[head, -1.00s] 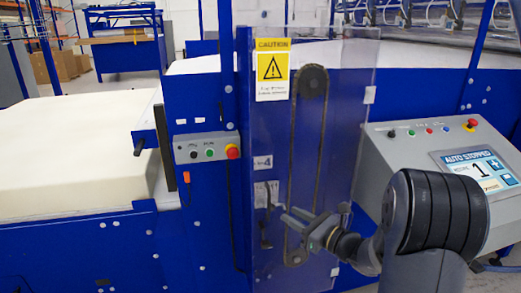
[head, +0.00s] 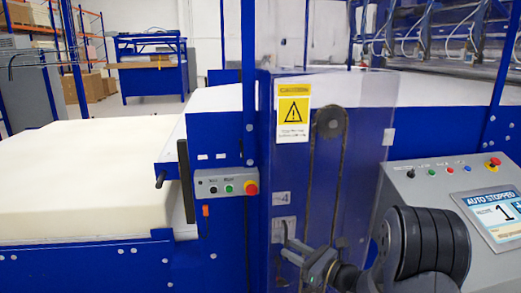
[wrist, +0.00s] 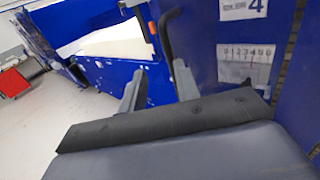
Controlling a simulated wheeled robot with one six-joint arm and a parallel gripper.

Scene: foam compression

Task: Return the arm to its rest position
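My gripper (head: 288,248) is at the lower middle of the head view, in front of the blue machine's clear guard. In the wrist view, its two grey fingers (wrist: 157,85) stand apart with nothing held between them. A black bent handle (wrist: 167,35) shows just beyond the right finger; I cannot tell whether they touch. My dark arm is bent at the lower right of the head view, beside the control console (head: 432,185). The console screen reads "AUTO STOPPED" and "1". My gripper's lower part is cut off by the picture edge.
A large cream foam block (head: 80,175) lies on the machine bed at left. A small button box (head: 226,186) with a red stop button sits on the blue post. The clear guard (head: 365,150) covers a belt loop. Open floor (wrist: 40,130) shows left in the wrist view.

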